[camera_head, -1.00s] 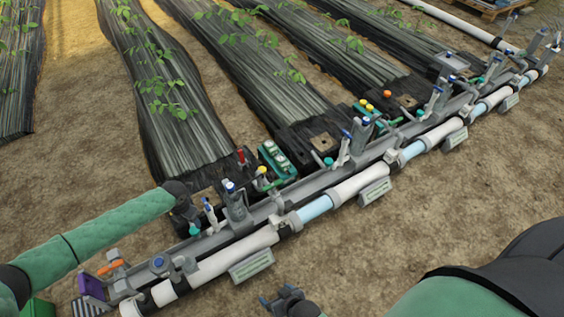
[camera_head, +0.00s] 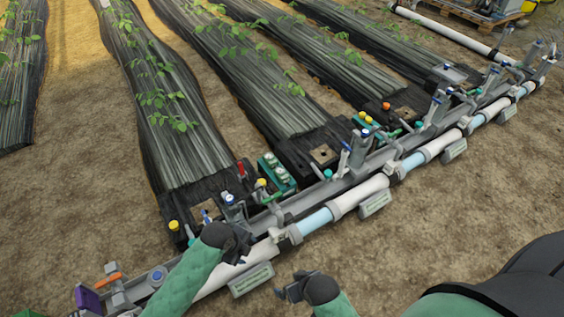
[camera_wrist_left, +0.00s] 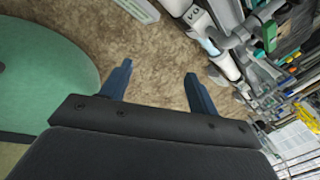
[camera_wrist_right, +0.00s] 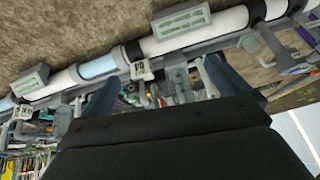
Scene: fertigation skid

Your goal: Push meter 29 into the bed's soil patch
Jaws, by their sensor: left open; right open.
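In the head view a yellow-topped meter (camera_head: 174,226) stands at the front left of the nearest bed, beside a brown soil patch (camera_head: 207,215). I cannot read any number on it or tell how deep it sits. Another yellow-topped piece (camera_head: 262,183) and a red-topped piece (camera_head: 241,168) stand right of the patch. My left gripper (camera_head: 244,241) is over the pipe, right of and in front of the patch; in its wrist view the fingers (camera_wrist_left: 158,86) are open and empty. My right gripper (camera_head: 284,291) is in front of the pipe; its fingers (camera_wrist_right: 164,88) are open and empty.
A white and grey pipe manifold (camera_head: 345,204) with upright valves and label plates (camera_head: 251,281) runs diagonally in front of the beds. A green rack with round dials (camera_head: 276,172) stands by the bed's right edge. Bare ground is free in front of the pipe.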

